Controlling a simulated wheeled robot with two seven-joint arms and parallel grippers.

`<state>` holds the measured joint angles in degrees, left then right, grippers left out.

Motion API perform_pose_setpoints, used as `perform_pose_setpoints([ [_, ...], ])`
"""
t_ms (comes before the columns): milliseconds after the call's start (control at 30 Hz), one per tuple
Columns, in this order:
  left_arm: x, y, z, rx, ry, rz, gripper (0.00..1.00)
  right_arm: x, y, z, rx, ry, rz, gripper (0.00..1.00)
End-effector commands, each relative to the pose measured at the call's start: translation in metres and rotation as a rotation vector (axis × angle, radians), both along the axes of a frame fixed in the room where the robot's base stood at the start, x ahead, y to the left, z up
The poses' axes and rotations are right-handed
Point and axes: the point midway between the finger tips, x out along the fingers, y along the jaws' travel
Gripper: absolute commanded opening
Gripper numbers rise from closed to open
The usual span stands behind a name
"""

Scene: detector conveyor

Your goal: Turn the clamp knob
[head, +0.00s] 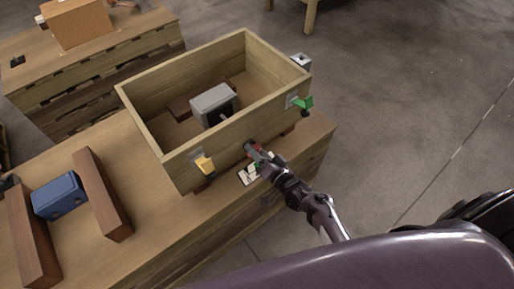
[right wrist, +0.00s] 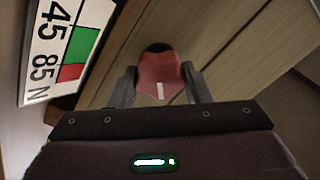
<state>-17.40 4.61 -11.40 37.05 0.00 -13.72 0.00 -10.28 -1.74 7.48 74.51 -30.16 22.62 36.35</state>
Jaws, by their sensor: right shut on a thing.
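The red clamp knob (right wrist: 160,75) sits on the front wall of the open wooden box (head: 137,112). In the right wrist view it lies between my two fingers, with a white line mark on its face. My right gripper (head: 260,153) is shut on the knob, reaching it from the lower right in the head view and covering most of it. A white label (right wrist: 62,40) with "45", "85", "N" and green and red patches shows at left in the right wrist view. My left gripper is not in view.
The box holds a grey device (head: 213,101). A yellow lever (head: 204,166) and a green lever (head: 304,104) stick out from its outer walls. A blue device (head: 60,196) sits between brown blocks on the bench. A cardboard box (head: 76,24) stands behind; floor at right is clear.

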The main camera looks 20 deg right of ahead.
Motion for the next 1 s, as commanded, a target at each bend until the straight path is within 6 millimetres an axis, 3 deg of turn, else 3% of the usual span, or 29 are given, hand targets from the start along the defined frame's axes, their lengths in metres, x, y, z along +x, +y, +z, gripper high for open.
perform_pose_setpoints([
  [67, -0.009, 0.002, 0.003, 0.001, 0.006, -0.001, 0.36, 0.0, 0.0, 0.002, 0.063, 0.024, -0.001, 0.2],
  [433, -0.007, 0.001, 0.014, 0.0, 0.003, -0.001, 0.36, 0.0, -0.001, 0.0, 0.274, 0.1, -0.001, 0.2],
  [1000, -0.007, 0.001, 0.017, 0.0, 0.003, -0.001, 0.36, 0.0, -0.001, -0.001, 0.34, 0.124, -0.001, 0.2],
])
